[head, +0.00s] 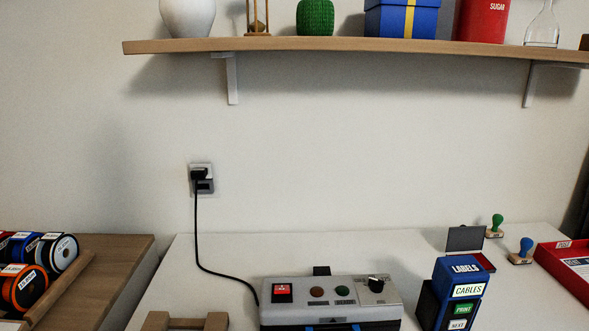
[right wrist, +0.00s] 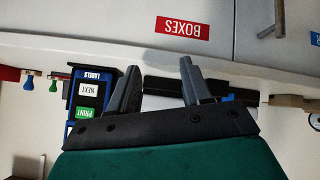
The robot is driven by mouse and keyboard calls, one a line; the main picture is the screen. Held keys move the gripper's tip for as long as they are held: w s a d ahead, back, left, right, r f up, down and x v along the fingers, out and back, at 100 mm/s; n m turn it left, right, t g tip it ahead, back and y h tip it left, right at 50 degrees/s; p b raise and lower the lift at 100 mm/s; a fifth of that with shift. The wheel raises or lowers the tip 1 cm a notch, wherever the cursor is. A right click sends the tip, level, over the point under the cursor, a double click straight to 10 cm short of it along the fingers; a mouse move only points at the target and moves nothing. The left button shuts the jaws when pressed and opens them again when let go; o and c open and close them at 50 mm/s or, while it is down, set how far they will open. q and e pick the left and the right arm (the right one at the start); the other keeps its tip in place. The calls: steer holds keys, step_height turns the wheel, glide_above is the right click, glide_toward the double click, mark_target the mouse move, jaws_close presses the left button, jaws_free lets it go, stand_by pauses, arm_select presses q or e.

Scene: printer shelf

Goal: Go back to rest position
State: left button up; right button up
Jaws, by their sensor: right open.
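My right gripper (right wrist: 158,64) shows in the right wrist view with its two dark fingers spread apart and nothing between them. It is not in the head view. My left gripper is in neither view. The grey control box (head: 330,291) with a red switch and a black knob stands at the front of the white table, its lower part cut off by the picture edge. The blue label machine (head: 462,279), marked LABELS and CABLES, stands just right of it. It also shows left of my right gripper's fingers in the right wrist view (right wrist: 88,94).
A wooden shelf (head: 350,45) with several objects runs above the white table (head: 230,245). Rolls (head: 25,286) lie on a wooden surface at left. Stamps (head: 521,251) and a red tray (head: 569,267) are at right. A black cord (head: 197,232) hangs from the wall socket.

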steer(key=s+d+f+m+g, duration=0.1)
steer(key=s+f+g, duration=0.15)
steer(key=s, duration=0.45)
steer(key=s+d+f+m+g, duration=0.1)
steer(key=s+f+g, duration=0.15)
steer(key=s, duration=0.35)
steer(key=w+a+f+t+y+p, duration=0.2)
steer(key=w+f+t+p, duration=0.1)
steer(key=w+f+t, duration=0.2)
steer(key=w+t, duration=0.1)
steer(key=w, duration=0.1)
steer(key=shift+w+a+n+t, duration=0.3)
stand_by(0.8)
